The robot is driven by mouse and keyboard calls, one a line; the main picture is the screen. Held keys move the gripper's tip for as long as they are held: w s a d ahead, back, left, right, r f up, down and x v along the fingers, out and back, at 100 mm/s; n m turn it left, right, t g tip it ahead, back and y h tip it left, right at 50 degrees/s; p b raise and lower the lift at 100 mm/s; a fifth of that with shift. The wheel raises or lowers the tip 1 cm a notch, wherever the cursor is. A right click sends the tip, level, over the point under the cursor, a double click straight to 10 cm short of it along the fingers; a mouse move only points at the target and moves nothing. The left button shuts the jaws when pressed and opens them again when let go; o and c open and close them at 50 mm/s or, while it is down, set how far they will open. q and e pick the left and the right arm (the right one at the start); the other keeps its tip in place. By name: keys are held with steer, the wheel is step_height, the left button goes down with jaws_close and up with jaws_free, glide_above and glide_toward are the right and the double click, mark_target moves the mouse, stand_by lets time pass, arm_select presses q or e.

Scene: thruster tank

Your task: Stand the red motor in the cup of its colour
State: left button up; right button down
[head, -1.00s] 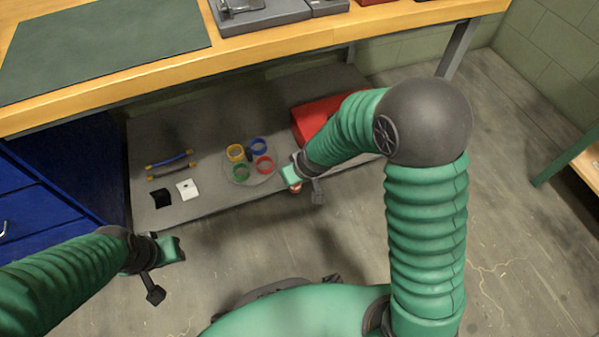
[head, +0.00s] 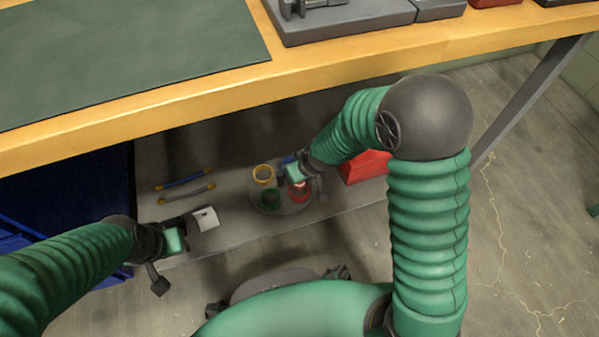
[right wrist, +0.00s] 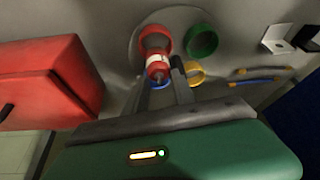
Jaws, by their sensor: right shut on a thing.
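The red motor (right wrist: 157,68), with a white band, is held between the fingers of my right gripper (right wrist: 170,82). In the right wrist view its far end overlaps the opening of the red cup (right wrist: 140,42); I cannot tell whether it is inside or just above. In the head view my right gripper (head: 297,182) is over the red cup (head: 301,197) and hides part of it. The green cup (head: 270,200), yellow cup (head: 263,174) and partly hidden blue cup (head: 288,160) stand beside it. My left gripper (head: 180,236) is away to the left; its jaws are unclear.
The cups stand on a round plate (head: 262,208) on the low grey shelf (head: 240,230). A red box (head: 366,168) is to its right. The wooden bench edge (head: 200,105) is above.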

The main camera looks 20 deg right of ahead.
step_height(320, 180, down, 3)
steer(key=shift+a+r+b, duration=0.1)
steer(key=shift+r+b, duration=0.05)
steer(key=shift+b, duration=0.9)
steer(key=shift+f+b, duration=0.75)
steer(key=shift+f, duration=0.35)
steer(key=c, duration=0.9)
jaws_free()
steer(key=shift+s, duration=0.1)
steer(key=shift+c, duration=0.2)
steer(key=p+v, duration=1)
steer(key=v, duration=0.6)
steer(key=shift+s+r+p, duration=0.2)
steer(key=shift+r+p, duration=0.1)
steer(key=shift+p, duration=0.1)
